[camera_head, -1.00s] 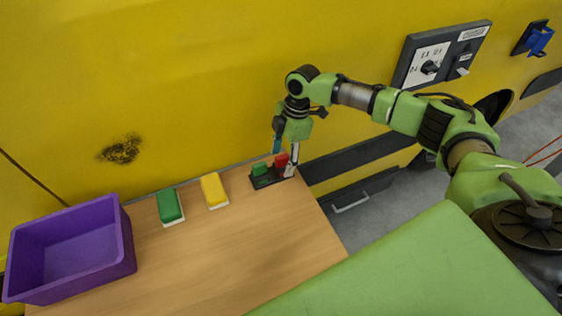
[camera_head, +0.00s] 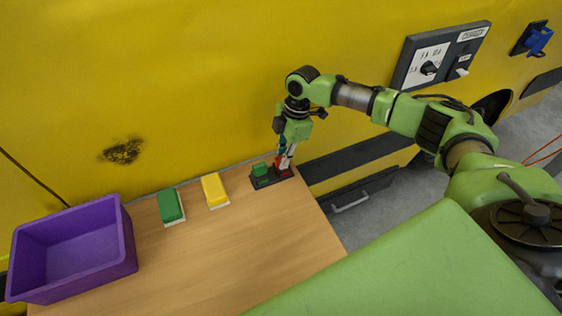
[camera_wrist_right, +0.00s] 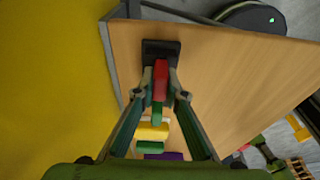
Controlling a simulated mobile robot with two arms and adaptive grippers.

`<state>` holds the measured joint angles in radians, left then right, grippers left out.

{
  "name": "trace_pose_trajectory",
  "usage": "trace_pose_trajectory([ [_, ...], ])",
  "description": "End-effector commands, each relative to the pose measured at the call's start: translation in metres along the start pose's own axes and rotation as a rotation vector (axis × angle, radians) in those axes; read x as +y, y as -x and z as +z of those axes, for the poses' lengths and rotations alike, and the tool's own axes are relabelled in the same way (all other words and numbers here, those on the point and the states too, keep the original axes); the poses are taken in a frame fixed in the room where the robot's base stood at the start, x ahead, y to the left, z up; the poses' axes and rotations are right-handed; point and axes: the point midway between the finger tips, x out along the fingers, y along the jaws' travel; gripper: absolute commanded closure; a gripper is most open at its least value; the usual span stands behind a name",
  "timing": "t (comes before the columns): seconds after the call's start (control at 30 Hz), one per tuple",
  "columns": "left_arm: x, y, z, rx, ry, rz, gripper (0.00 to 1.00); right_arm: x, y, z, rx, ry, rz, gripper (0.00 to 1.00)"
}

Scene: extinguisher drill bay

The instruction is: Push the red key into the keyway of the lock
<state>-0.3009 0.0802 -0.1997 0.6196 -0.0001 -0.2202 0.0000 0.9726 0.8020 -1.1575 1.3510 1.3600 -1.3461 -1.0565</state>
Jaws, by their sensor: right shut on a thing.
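The red key (camera_head: 281,164) is at the right end of a low black fixture (camera_head: 256,183) at the table's back right corner. My right gripper (camera_head: 285,160) points down over that end and is shut on the red key. In the right wrist view the red key (camera_wrist_right: 160,80) shows between the two fingertips (camera_wrist_right: 158,92), above the black fixture (camera_wrist_right: 160,48). A green block (camera_head: 261,170) sits on the fixture's left part. No keyway opening is visible, and I cannot tell whether the fixture is the lock. My left gripper is out of view.
A yellow block (camera_head: 214,189) and a green block (camera_head: 170,205) lie on the wooden table (camera_head: 220,255). A purple bin (camera_head: 125,230) stands at left. The yellow wall (camera_head: 200,80) rises close behind, with a switch panel (camera_head: 405,75). The table's middle is clear.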

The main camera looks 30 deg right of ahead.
Motion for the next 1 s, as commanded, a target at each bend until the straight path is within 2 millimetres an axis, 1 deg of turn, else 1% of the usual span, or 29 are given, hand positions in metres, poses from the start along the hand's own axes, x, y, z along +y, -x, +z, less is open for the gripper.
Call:
trace_pose_trajectory([
  [0.67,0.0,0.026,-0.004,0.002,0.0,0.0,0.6,0.0,0.028,-0.006,0.0,0.0,0.0,1.0],
  [1.0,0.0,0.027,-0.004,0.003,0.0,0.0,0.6,0.0,0.028,-0.006,0.0,0.0,0.0,1.0],
])
